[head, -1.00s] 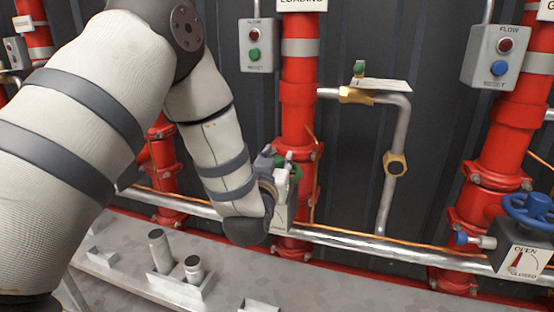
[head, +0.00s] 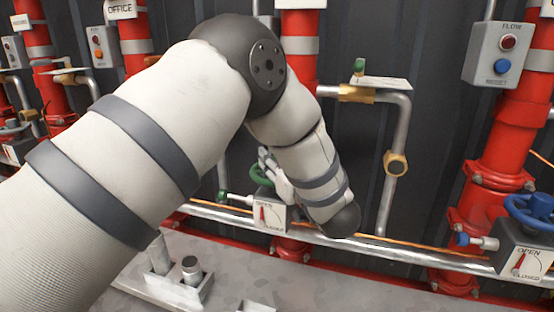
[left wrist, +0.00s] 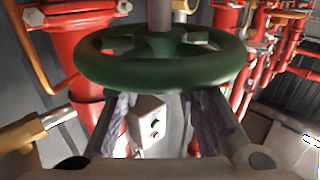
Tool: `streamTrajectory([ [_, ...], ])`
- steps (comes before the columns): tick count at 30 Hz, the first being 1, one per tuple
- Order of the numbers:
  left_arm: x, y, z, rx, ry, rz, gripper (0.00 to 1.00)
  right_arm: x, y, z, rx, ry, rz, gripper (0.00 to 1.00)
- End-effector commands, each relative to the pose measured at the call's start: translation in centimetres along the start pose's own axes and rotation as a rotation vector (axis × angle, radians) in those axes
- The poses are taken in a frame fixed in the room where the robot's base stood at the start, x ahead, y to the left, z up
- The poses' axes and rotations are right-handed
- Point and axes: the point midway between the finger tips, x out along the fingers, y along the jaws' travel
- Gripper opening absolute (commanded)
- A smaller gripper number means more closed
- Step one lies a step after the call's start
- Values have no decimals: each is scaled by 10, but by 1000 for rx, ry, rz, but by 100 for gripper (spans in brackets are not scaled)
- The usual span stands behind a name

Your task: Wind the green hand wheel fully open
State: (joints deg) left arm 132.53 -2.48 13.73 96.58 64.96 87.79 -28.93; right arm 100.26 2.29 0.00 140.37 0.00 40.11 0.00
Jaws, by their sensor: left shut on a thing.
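The green hand wheel (head: 259,178) sits on its valve on the middle red pipe in the head view, partly hidden by my left gripper (head: 269,163). In the left wrist view the green wheel (left wrist: 160,78) fills the upper middle, with its stem rising from the hub. My left gripper (left wrist: 162,108) has a finger on each side below the near rim and is shut on the wheel. The OPEN/CLOSED plate (head: 266,216) below the wheel has a red pointer standing near upright, its right part hidden by my wrist. My right gripper is not in view.
A blue hand wheel (head: 530,209) with its own plate is at the right. Silver piping (head: 395,190) and a box with red and blue buttons (head: 499,55) are on the wall. A grey ledge (head: 235,275) runs in front. My left arm covers much of the left.

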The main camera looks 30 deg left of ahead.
Motion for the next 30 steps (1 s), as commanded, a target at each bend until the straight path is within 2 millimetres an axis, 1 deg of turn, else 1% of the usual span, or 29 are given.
streamTrajectory([
  [6,1,0,-2,-3,4,-35,2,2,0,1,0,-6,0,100],
  [18,1,0,-3,-4,5,-40,2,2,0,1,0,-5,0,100],
  [19,1,0,-3,-4,6,-40,36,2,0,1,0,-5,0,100],
  [21,1,0,-3,-3,5,-40,50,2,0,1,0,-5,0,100],
  [30,-1,0,-1,-1,2,-38,50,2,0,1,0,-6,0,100],
])
